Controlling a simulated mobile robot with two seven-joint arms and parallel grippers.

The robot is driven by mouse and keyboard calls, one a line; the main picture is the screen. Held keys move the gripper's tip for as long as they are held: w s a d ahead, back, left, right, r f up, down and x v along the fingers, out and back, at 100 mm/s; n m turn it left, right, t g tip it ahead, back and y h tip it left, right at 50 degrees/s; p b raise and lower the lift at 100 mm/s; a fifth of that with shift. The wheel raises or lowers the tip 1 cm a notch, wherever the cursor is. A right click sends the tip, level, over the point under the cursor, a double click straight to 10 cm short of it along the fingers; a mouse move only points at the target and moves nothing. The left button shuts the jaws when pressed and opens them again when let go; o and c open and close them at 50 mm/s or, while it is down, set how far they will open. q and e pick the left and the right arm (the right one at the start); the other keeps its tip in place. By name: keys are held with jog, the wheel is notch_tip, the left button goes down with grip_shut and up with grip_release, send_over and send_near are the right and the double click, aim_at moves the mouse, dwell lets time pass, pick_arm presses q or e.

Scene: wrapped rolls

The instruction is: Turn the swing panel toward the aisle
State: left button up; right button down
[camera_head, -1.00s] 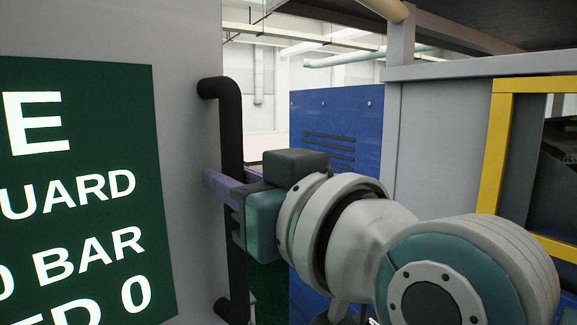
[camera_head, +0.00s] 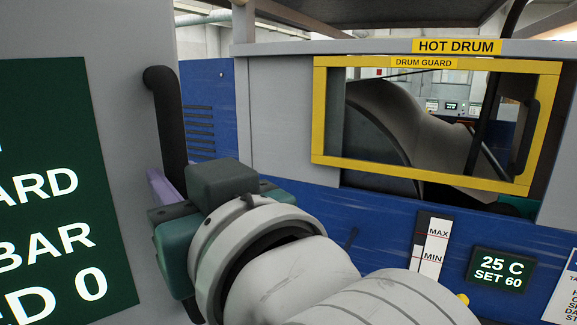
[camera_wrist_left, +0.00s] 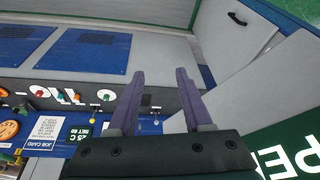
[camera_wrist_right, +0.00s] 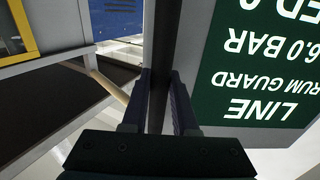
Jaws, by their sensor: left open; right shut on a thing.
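The swing panel (camera_head: 125,40) is a large light grey board at the left of the head view. It carries a dark green sign (camera_head: 50,190) with white lettering. A black bar handle (camera_head: 170,120) runs down its right edge. My right gripper (camera_head: 165,185) is shut on this handle, with its purple fingers around it. In the right wrist view the handle (camera_wrist_right: 160,70) passes between the fingers, beside the sign. My left gripper (camera_wrist_left: 155,100) is open and empty in the left wrist view, with the grey panel and a green sign (camera_wrist_left: 290,150) to its right.
A blue machine with a yellow-framed drum guard (camera_head: 430,178) stands right of the panel, under a HOT DRUM label (camera_head: 456,46). A level gauge (camera_head: 432,245) and a small display (camera_head: 500,268) sit below. In the left wrist view, a row of buttons (camera_wrist_left: 65,98) lies left of the fingers.

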pick_arm(q)
jog(key=shift+s+d+r, duration=0.1)
jog(key=shift+s, duration=0.3)
pick_arm(e)
jog(key=shift+s, duration=0.55)
jog(key=c, duration=0.7)
grip_release()
